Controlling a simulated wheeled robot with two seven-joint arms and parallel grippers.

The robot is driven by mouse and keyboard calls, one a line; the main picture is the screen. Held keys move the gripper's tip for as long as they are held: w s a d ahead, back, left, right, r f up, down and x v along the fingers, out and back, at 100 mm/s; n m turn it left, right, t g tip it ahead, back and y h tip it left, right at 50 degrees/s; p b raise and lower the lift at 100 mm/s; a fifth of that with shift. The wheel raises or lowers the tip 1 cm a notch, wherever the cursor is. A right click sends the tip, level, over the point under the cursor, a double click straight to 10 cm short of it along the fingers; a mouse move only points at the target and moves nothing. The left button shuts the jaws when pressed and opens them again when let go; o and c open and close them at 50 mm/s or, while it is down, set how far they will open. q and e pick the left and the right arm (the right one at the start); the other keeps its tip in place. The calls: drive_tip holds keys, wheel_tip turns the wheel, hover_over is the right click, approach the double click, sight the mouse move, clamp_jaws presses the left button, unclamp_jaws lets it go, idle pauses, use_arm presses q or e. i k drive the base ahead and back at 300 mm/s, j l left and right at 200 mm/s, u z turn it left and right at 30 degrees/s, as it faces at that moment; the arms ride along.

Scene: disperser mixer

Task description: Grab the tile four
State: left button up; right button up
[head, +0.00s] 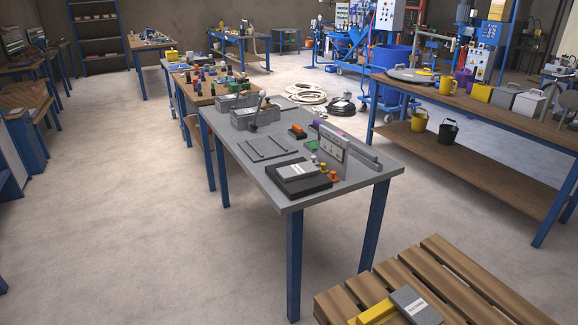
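I cannot make out a tile marked four anywhere. A small green piece (311,146) lies near an upright grey panel (333,143). A grey labelled block (417,306) and a yellow piece (375,312) lie on the wooden pallet at the bottom. Neither of my grippers is in view.
The wooden pallet (437,265) lies in front of the grey-topped table. A long wooden-topped bench (480,105) at the right holds yellow, purple and grey containers. Hoses (304,93) lie on the floor behind. The floor (110,210) at the left is clear.

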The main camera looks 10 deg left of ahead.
sight(288, 173)
drive_tip(key=i+j+z, duration=0.1)
drive_tip(key=j, duration=0.25)
drive_tip(key=i+j, duration=0.25)
drive_tip(key=i+j+z, duration=0.15)
drive_tip(key=j, duration=0.3)
drive_tip(key=i+j, duration=0.1)
drive_tip(key=j, duration=0.25)
drive_tip(key=i+j+z, duration=0.15)
drive_tip(key=j, duration=0.25)
drive_tip(key=i+j, duration=0.2)
drive_tip(key=j, duration=0.2)
drive_tip(key=i+j, duration=0.2)
drive_tip(key=j, duration=0.2)
